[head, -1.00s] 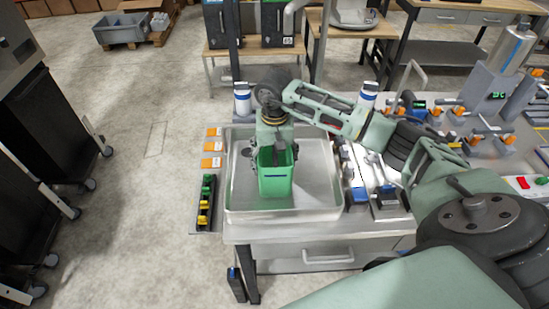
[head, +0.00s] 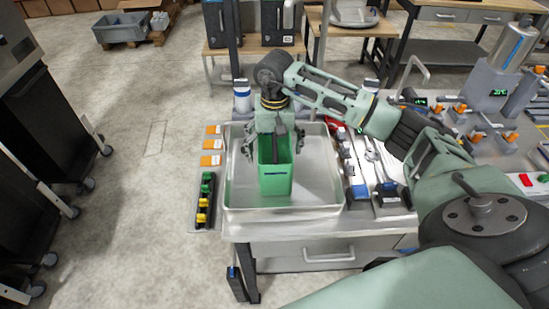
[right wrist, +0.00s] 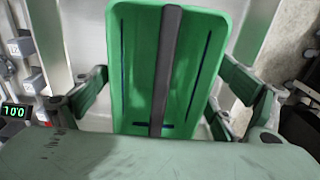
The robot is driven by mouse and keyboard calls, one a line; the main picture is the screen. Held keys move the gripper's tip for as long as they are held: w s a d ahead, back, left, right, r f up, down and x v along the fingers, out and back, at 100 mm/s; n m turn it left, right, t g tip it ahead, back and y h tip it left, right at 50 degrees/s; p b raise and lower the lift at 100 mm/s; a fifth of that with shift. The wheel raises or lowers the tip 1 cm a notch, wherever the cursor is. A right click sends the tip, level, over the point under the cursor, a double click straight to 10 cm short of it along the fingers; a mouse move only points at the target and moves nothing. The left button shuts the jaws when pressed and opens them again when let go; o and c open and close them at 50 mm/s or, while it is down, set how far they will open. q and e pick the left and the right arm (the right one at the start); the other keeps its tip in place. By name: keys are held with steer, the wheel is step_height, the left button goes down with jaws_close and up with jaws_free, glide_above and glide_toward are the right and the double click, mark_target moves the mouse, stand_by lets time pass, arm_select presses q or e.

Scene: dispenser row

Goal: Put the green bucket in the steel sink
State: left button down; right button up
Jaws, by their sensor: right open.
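The green bucket (head: 275,182) stands upright inside the steel sink (head: 318,190), in its middle-left part. Its base appears to rest on the sink floor. My right gripper (head: 274,150) is over the bucket's top, open, with one finger on each side of it. In the right wrist view the bucket (right wrist: 190,75) fills the middle between the spread fingers, and a dark bar runs down its centre. Whether the fingers still touch its sides I cannot tell. My left gripper is not in view.
Orange-and-white cards (head: 211,145) and a black strip with yellow and green parts (head: 205,203) lie left of the sink. Tools and small devices (head: 385,190) crowd the bench to its right. A white bottle with a blue band (head: 242,97) stands behind it.

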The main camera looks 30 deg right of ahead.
step_height(320, 180, up, 8)
steer(key=b, duration=0.2)
steer(key=shift+f+b, duration=0.1)
steer(key=shift+b, duration=0.2)
steer(key=shift+r, duration=0.5)
